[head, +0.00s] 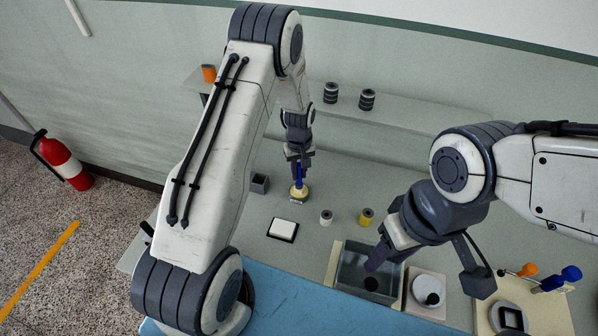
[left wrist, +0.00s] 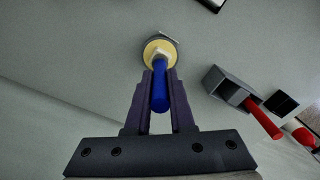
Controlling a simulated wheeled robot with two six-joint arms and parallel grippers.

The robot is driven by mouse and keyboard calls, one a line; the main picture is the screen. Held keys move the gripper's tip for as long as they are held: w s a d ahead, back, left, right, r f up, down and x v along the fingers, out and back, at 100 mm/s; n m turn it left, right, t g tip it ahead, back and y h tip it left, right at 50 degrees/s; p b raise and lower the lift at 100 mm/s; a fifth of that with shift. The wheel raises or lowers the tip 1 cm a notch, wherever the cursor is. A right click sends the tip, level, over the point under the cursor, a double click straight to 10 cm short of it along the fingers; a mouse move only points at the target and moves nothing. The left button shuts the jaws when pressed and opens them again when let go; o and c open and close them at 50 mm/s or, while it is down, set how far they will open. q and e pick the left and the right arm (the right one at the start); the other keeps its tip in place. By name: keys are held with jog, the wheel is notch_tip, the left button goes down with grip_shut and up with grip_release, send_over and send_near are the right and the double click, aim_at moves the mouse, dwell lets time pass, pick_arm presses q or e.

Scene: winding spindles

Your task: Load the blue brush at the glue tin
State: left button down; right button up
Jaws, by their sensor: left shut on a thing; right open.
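My left gripper (head: 299,160) is shut on the blue handle of the blue brush (head: 299,174). In the left wrist view the blue brush (left wrist: 160,88) runs between the fingers to a round yellow surface with a grey rim, apparently the glue tin (left wrist: 160,50). In the head view this tin (head: 298,192) stands on the bench directly below the left gripper. My right gripper (head: 376,259) is open and empty over a grey tray (head: 341,268).
A small grey box (head: 260,183) stands left of the tin; a red stick (left wrist: 265,118) leans at it in the left wrist view. A white-topped pad (head: 283,229), a white spool (head: 326,217) and a yellow spool (head: 366,216) stand in front. A shelf (head: 400,122) runs behind.

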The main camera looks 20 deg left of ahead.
aim_at(299, 163)
dwell(0.3)
pick_arm(q)
jog(key=shift+r+p, duration=2.35)
jog(key=shift+r, duration=1.1)
